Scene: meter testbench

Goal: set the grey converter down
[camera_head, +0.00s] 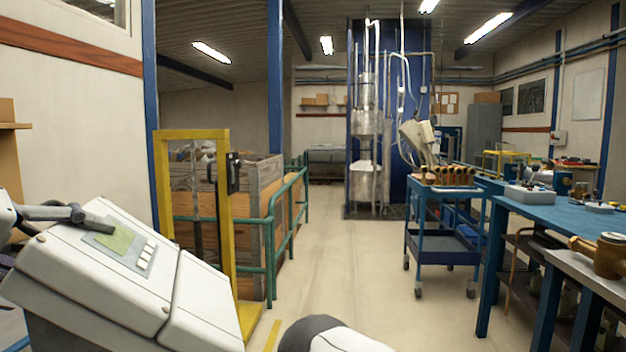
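The grey converter (110,265) is a large pale grey box with a greenish display and a row of light buttons. It is tilted and fills the lower left, close to the camera. My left gripper (72,213) is at its upper left edge, with a dark finger lying over the face. It appears shut on the converter; the other finger is hidden. The converter's underside is out of view. A white and dark part of my own body shows at the bottom middle. My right gripper is not in view.
A blue workbench (540,206) with small parts runs along the right. Green railing (271,250) and a yellow frame (222,200) stand left. The floor between (340,260) is clear.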

